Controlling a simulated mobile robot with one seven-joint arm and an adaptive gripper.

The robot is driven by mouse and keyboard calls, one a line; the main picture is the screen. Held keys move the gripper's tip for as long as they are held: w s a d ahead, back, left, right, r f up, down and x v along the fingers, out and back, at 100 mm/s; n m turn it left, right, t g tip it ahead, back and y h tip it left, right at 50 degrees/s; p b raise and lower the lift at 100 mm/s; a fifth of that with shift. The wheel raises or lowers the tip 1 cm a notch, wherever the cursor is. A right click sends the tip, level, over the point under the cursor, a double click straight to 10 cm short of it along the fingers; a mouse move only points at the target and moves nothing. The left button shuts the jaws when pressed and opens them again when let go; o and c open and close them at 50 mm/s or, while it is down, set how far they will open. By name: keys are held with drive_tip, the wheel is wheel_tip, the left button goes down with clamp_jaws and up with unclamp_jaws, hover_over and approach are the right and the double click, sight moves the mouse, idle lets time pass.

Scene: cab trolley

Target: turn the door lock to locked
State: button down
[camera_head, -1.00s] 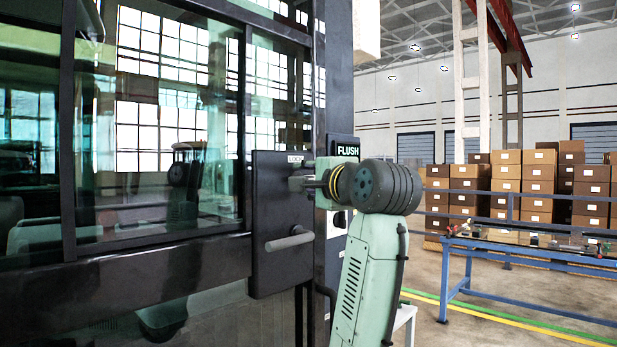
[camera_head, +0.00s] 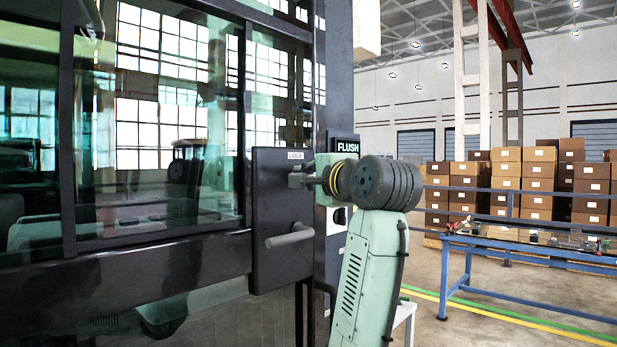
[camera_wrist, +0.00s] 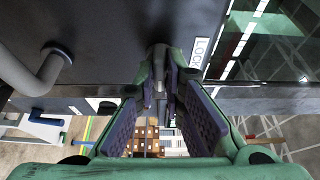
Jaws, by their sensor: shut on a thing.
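The door lock (camera_head: 296,181) is a small dark knob on the black door plate (camera_head: 275,212), just below a white LOCK label (camera_head: 295,155). In the wrist view the lock (camera_wrist: 158,55) sticks out from the plate between my fingertips, beside the label (camera_wrist: 200,52). My gripper (camera_wrist: 163,75) is shut on the lock, its two purple-padded fingers close together at the tips. In the head view my gripper (camera_head: 306,180) reaches the lock from the right, and my wrist partly hides it. The exact angle of the lock is hard to tell.
A grey door handle (camera_head: 290,236) juts out below the lock; it also shows at left in the wrist view (camera_wrist: 40,75). A FLUSH sign (camera_head: 347,147) is close behind my wrist. A blue-framed table (camera_head: 530,257) and stacked boxes (camera_head: 520,190) stand farther right.

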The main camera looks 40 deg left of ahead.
drive_tip(key=shift+f, duration=0.15)
drive_tip(key=n, duration=0.1)
drive_tip(key=n+y+b, duration=0.1)
drive_tip(key=n+b, duration=0.1)
drive_tip(key=n, duration=0.1)
drive_tip(key=shift+f+y, duration=0.25)
drive_tip(key=shift+y, duration=0.05)
drive_tip(key=n+y+b, duration=0.1)
drive_tip(key=n, duration=0.4)
drive_tip(key=shift+w+y+b, duration=0.2)
drive_tip(key=shift+y+b, duration=0.2)
drive_tip(key=n+g+y, duration=0.1)
drive_tip(key=n, duration=0.2)
drive_tip(key=n+g, duration=0.1)
drive_tip(key=n, duration=0.2)
drive_tip(key=shift+w+g+y, duration=0.1)
drive_tip(key=shift+g+y, duration=0.2)
drive_tip(key=shift+y, duration=0.1)
drive_tip(key=shift+w+n+g+y, duration=0.15)
drive_tip(key=shift+n+g, duration=0.45)
drive_tip(key=shift+n, duration=0.65)
drive_tip(key=shift+s+n+g+y, duration=0.1)
drive_tip(key=shift+n+g+y, duration=0.15)
drive_tip(key=shift+n+g, duration=0.65)
drive_tip(key=shift+w+n+g+y, duration=0.1)
drive_tip(key=shift+n+g+y, duration=0.15)
drive_tip(key=shift+n, duration=1.3)
drive_tip(key=shift+g, duration=0.25)
drive_tip(key=c, duration=1.7)
unclamp_jaws()
